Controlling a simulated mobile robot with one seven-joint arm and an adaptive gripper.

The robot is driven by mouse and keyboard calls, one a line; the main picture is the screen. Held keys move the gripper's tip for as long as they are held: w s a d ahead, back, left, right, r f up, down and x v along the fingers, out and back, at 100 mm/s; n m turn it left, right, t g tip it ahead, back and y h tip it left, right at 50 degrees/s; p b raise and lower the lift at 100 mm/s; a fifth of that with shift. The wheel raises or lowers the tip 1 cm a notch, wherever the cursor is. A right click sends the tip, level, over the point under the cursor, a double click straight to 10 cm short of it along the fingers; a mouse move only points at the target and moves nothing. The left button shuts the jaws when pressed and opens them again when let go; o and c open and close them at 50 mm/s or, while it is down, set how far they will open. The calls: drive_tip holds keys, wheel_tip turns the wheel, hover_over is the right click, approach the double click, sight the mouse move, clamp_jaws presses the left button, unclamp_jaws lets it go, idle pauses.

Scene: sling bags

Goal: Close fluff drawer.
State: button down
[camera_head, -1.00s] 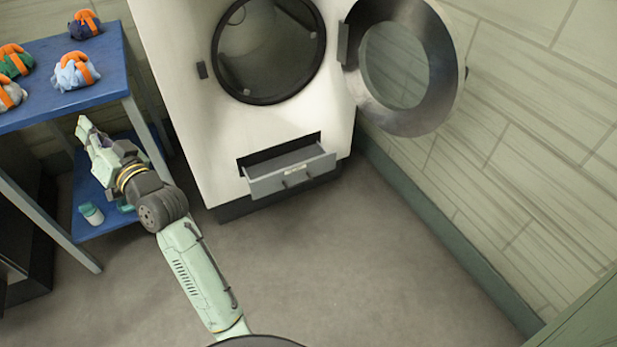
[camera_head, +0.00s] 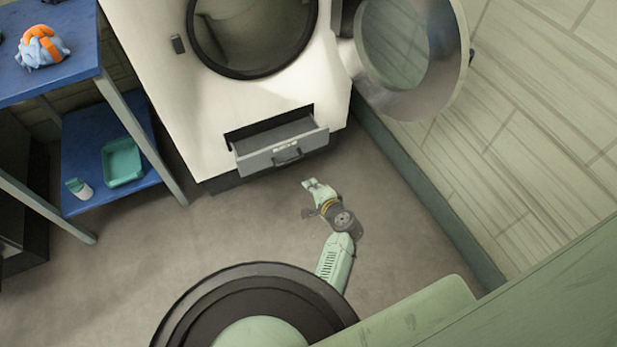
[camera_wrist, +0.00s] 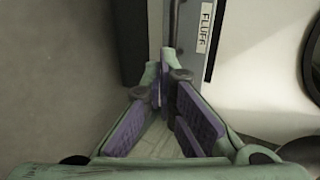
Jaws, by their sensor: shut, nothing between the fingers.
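The fluff drawer (camera_head: 283,152) is a grey drawer low in the front of the white machine (camera_head: 235,110). It is pulled out, with its dark handle (camera_head: 288,157) on the front. In the wrist view the drawer front (camera_wrist: 201,40) runs along the top with a FLUFF label (camera_wrist: 206,27). My gripper (camera_head: 309,184) is in front of the drawer and below it in the head view. My gripper's fingertips (camera_wrist: 164,65) meet in the wrist view, shut and empty, just short of the drawer front. Whether they touch it I cannot tell.
The machine's round door (camera_head: 405,60) hangs open at the right, near the tiled wall (camera_head: 545,110). A blue shelf table (camera_head: 75,75) stands at the left, holding a bundle (camera_head: 42,46), a teal tray (camera_head: 123,162) and a small bottle (camera_head: 80,189). The floor before the drawer is clear.

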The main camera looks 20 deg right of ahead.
sight(281, 140)
drive_tip(key=r+b+x, duration=0.1)
drive_tip(key=b+x, duration=0.4)
drive_tip(key=x, duration=0.7)
drive_tip(key=shift+w, duration=0.3)
drive_tip(key=w+b, duration=0.2)
drive_tip(key=w, duration=0.4)
drive_tip(key=w+b, duration=0.3)
drive_tip(key=w, duration=0.3)
drive_tip(key=shift+a+f+b, duration=0.15)
drive_tip(key=shift+a+b, duration=0.05)
drive_tip(key=shift+b, duration=0.15)
drive_tip(key=shift+w, duration=0.5)
drive_tip(key=shift+r, duration=0.2)
drive_tip(key=shift+s+a, duration=0.1)
